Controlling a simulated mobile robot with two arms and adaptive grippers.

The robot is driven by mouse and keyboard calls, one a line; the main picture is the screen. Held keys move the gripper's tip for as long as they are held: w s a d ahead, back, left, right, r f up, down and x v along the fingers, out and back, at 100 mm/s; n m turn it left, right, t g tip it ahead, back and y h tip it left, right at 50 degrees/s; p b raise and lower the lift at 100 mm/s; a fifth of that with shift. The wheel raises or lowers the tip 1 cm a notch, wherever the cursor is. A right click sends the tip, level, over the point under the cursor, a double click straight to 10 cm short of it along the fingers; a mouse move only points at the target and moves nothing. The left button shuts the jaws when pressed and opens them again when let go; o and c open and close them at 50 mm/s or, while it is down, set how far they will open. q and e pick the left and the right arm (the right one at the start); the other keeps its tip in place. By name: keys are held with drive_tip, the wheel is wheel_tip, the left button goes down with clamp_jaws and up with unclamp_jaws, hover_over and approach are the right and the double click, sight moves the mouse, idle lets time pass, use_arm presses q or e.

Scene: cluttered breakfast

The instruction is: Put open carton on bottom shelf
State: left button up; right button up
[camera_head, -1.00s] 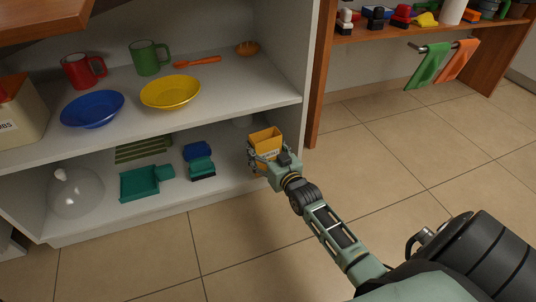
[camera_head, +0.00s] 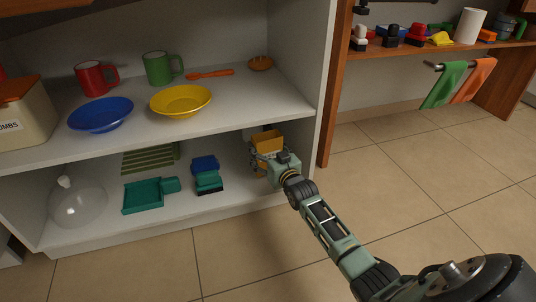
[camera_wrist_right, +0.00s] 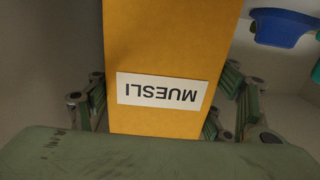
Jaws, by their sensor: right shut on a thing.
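The yellow-orange muesli carton (camera_head: 268,140) is at the right end of the bottom shelf (camera_head: 228,158), beneath the upper shelf and near the cabinet's right wall. My right gripper (camera_head: 267,158) is shut on it from the front. In the right wrist view the carton (camera_wrist_right: 165,45) fills the middle, its MUESLI label upside down, with finger links on both sides. I cannot tell whether its base touches the shelf, because the gripper hides its lower part. My left gripper is not in view.
The bottom shelf also holds a glass dome (camera_head: 78,203), a teal dustpan (camera_head: 143,195), a green slatted rack (camera_head: 150,158) and blue and teal brushes (camera_head: 207,178). Above are a blue bowl (camera_head: 100,115), a yellow bowl (camera_head: 181,101) and mugs.

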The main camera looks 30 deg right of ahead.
drive_tip(key=shift+f+b, duration=0.35)
drive_tip(key=shift+f, duration=0.15)
idle(0.4)
drive_tip(key=o, duration=1.3)
drive_tip(key=shift+o, duration=0.2)
drive_tip(key=shift+f, duration=0.1)
